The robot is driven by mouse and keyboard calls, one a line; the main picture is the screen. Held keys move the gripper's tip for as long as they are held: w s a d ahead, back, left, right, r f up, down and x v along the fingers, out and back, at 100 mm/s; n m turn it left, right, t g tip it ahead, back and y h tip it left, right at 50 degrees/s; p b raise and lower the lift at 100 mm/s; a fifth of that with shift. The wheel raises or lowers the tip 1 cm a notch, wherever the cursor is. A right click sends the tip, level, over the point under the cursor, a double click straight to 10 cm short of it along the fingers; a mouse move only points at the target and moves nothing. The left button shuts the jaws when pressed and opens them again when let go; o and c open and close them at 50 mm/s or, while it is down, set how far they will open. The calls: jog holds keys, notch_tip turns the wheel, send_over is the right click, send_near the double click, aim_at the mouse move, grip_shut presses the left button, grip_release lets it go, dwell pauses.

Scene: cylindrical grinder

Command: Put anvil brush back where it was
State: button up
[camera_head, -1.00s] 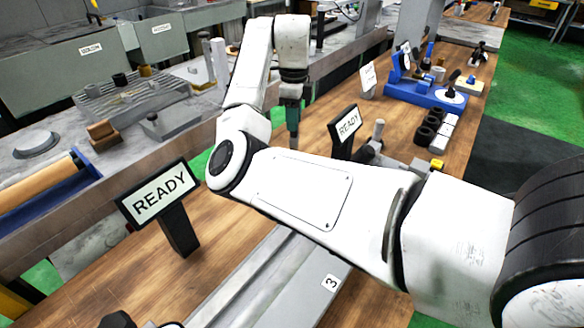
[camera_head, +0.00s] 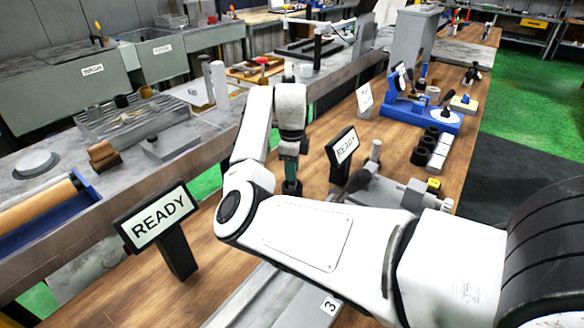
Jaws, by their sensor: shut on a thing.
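My gripper (camera_head: 290,164) points down over the wooden bench (camera_head: 318,170), left of the farther READY sign. It is shut on a slim thing with a dark lower end, which I take to be the anvil brush (camera_head: 292,187). The brush hangs upright below the fingers, close to the bench top; I cannot tell whether it touches. Its upper part is hidden by the fingers, and my white arm covers part of the bench in front.
READY signs stand at the near left (camera_head: 158,217) and just right of my gripper (camera_head: 342,146). A grey metal fixture (camera_head: 385,190) lies beyond my arm. A blue device (camera_head: 415,113) and black rings (camera_head: 425,150) stand farther right. A grey counter (camera_head: 60,190) runs along the left.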

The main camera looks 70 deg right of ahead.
jog(key=shift+f, duration=0.15)
jog(key=o, duration=1.1)
jog(key=shift+c, duration=0.2)
notch_tip(320, 180, up, 12)
jog(key=shift+r+b, duration=0.2)
jog(key=shift+b, duration=0.25)
